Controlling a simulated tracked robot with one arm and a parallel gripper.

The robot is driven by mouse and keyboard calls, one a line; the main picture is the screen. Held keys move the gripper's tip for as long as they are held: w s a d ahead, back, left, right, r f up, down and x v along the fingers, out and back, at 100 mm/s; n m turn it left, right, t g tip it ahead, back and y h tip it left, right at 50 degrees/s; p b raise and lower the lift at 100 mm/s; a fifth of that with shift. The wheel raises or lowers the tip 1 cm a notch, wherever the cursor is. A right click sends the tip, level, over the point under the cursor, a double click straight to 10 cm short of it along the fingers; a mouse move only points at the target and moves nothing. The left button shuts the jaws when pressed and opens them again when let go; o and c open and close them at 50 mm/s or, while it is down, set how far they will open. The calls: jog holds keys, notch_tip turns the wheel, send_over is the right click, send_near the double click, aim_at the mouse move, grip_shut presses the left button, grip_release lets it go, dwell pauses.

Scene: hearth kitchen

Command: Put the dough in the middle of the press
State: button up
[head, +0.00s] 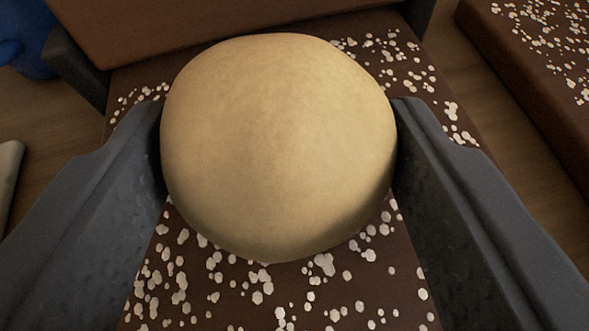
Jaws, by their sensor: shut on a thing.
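The dough (275,145) is a large, smooth, pale tan ball in the middle of the head view. My gripper (279,150) is shut on it, with one dark grey finger at its left side and one at its right. Below the dough lies a brown plate with white flecks, which looks like the press (300,290). A plain brown slab stands behind the dough at the top, between dark side pieces. The dough hides the middle of the flecked plate. I cannot tell whether the dough touches the plate.
Another brown board with white flecks (545,60) lies at the upper right, apart from the press. A blue object (30,45) is at the upper left. A pale object (8,175) shows at the left edge. Bare wooden surface (480,90) shows between the flecked boards.

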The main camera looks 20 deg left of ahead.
notch_tip(320, 180, down, 2)
jog(key=shift+r, duration=0.1)
jog(key=o, duration=0.8)
jog(key=shift+c, duration=0.2)
jog(key=p+v, duration=0.1)
jog(key=v, duration=1.1)
jog(key=shift+p, duration=0.4)
